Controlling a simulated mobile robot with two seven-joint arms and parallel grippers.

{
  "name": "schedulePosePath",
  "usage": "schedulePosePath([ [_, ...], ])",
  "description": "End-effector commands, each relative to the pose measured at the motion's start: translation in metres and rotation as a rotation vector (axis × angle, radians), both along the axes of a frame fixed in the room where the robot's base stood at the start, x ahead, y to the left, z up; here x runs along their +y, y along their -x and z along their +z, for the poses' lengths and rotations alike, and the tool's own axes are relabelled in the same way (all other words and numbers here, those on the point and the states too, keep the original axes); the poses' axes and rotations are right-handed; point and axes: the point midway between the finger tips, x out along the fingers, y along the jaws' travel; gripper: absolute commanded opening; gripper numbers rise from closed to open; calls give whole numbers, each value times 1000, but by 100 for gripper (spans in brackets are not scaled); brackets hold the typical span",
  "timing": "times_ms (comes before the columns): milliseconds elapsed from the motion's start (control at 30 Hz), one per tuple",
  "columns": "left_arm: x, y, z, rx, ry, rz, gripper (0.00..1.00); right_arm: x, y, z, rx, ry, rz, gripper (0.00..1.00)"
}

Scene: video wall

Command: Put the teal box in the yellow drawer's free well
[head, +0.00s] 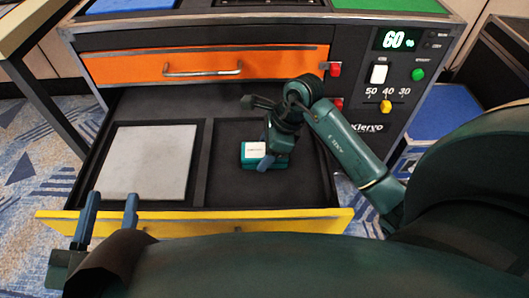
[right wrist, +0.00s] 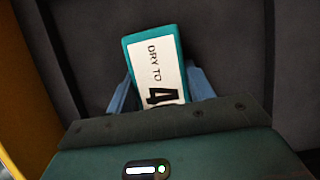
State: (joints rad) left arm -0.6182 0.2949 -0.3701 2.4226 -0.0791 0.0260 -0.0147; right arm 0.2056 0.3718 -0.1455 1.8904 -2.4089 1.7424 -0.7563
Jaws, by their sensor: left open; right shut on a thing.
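The teal box (head: 252,161) has a white label and is over or in the right well (head: 226,139) of the yellow drawer (head: 290,222). My right gripper (head: 269,160) is shut on it from above. I cannot tell if the box touches the well's floor. The left well holds a flat light grey block (head: 150,160). My left gripper (head: 110,208) is open and empty in front of the drawer's left part.
The yellow drawer stands pulled out below a shut orange drawer (head: 200,65) with a metal handle. A control panel with a "60" display (head: 396,39), knobs and sliders is at the right. A table leg (head: 45,110) stands at the left.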

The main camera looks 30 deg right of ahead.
Motion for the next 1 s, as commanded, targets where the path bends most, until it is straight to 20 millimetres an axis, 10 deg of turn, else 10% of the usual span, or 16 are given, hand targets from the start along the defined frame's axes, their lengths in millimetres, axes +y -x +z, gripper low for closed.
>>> schedulePosePath([
  [300, 0, 0, -1, 1, 4, -2, 42, 0, -1, -2, -4, 1, 1, 25],
  [333, 0, 0, -1, 1, 6, -2, 42, 0, -1, -3, -3, 1, 0, 53],
  [600, 0, 0, 0, 1, 6, -2, 42, 0, -1, -2, -2, 0, 0, 74],
  [1000, 0, 0, 10, -10, -10, 0, 42, -6, 1, 17, -6, 4, 0, 74],
])
